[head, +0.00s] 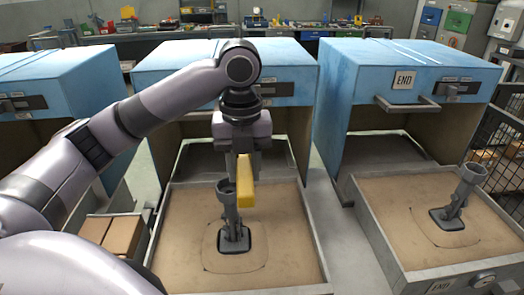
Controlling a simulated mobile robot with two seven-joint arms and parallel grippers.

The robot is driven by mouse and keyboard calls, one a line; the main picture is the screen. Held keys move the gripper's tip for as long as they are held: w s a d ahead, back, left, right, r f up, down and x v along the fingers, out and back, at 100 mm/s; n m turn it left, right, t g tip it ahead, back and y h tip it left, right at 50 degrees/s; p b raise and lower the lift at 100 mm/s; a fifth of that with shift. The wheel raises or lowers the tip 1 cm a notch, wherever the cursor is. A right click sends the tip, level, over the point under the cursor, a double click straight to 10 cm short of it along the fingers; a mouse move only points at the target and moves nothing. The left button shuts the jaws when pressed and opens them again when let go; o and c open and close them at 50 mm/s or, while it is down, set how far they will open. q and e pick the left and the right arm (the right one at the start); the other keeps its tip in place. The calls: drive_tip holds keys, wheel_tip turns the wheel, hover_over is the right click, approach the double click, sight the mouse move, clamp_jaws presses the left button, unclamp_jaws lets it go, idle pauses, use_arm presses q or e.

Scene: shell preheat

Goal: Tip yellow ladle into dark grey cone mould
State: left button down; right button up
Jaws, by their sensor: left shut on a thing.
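My left gripper (241,158) comes down over the middle sand tray and is shut on the yellow ladle (245,186). The ladle hangs upright, seen as a narrow yellow block. Just left of it stands a dark grey mould (231,216) with a round cup-like top and a square base on the sand. The ladle's lower end is near the mould's rim; I cannot tell whether they touch. Whether the ladle holds anything is hidden. A similar grey mould (458,203) leans in the right tray. My right gripper is not in view.
The middle sand tray (324,277) extends from an open blue box (290,75). The right tray (385,250) extends from another blue box (375,70) marked END. Brown blocks (112,234) lie left of the middle tray. A black mesh fence (500,120) stands at right.

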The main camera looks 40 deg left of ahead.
use_arm(q)
drive_tip(key=shift+w, duration=0.4)
drive_tip(key=shift+s+f, duration=0.15)
drive_tip(key=shift+f, duration=0.15)
drive_tip(key=f+t+h, duration=0.1)
drive_tip(key=f+t+h+b, duration=0.1)
drive_tip(key=f+h, duration=0.1)
drive_tip(key=shift+w+d+f+t, duration=0.2)
drive_tip(key=shift+d+f+t, duration=0.05)
drive_tip(key=shift+f+t, duration=0.15)
idle(0.6)
drive_tip(key=shift+r+h+b, duration=0.15)
drive_tip(key=shift+h+b, duration=0.25)
idle(0.4)
drive_tip(key=shift+t+h+b, duration=0.5)
drive_tip(key=shift+t+b, duration=0.2)
idle(1.2)
idle(0.5)
